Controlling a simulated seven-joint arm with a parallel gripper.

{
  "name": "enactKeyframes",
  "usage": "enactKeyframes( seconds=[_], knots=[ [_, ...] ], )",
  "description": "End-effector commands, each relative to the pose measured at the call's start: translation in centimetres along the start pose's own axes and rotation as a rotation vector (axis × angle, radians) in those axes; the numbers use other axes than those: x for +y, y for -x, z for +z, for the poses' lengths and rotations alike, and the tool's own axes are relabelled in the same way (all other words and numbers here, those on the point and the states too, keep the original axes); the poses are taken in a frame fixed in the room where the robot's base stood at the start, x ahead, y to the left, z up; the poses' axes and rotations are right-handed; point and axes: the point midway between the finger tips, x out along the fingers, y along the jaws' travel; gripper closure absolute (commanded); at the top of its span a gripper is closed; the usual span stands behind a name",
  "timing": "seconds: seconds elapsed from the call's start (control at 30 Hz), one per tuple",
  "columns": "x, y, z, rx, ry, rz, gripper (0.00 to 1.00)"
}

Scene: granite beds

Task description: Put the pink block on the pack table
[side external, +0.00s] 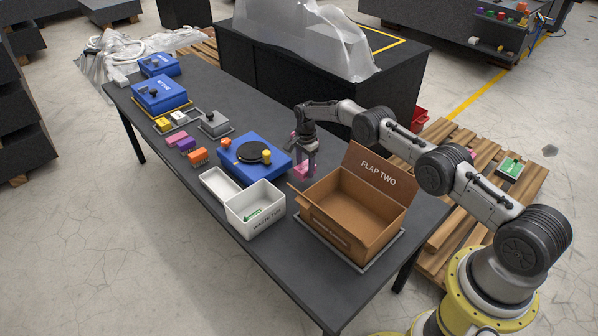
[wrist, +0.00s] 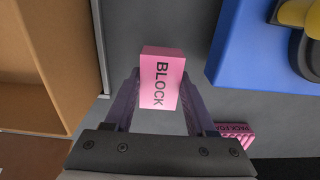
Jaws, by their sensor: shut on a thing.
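The pink block (wrist: 161,78), with the word BLOCK on its face, sits between the two fingers of my gripper (wrist: 160,95) in the wrist view. My gripper is shut on it. In the side view the block (side external: 302,170) shows under my gripper (side external: 304,158), low over the dark grey table (side external: 305,285), between the blue fixture and the carton. I cannot tell whether the block touches the tabletop.
An open cardboard carton (side external: 350,205) marked FLAP TWO stands right of my gripper. A blue fixture (side external: 270,170) with a black disc is to the left. A white tub (side external: 255,212) is in front. Pink pack foam (wrist: 236,130) lies close by. Bare tabletop lies at the near end.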

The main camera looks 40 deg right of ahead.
Motion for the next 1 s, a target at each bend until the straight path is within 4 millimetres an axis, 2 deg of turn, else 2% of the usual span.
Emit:
enactKeyframes(
  seconds=[0.4, 0.87, 0.9, 1.0],
  knots=[
    [-0.1, -3.8, 0.0, 0.001, 0.000, -0.004, 1.00],
    [-0.1, -4.4, 0.0, 0.001, 0.000, -0.004, 1.00],
    [-0.1, -4.4, 0.0, 0.000, 0.000, -0.002, 0.37],
    [-0.1, -4.4, 0.0, 0.000, 0.000, -0.001, 0.19]
  ],
)
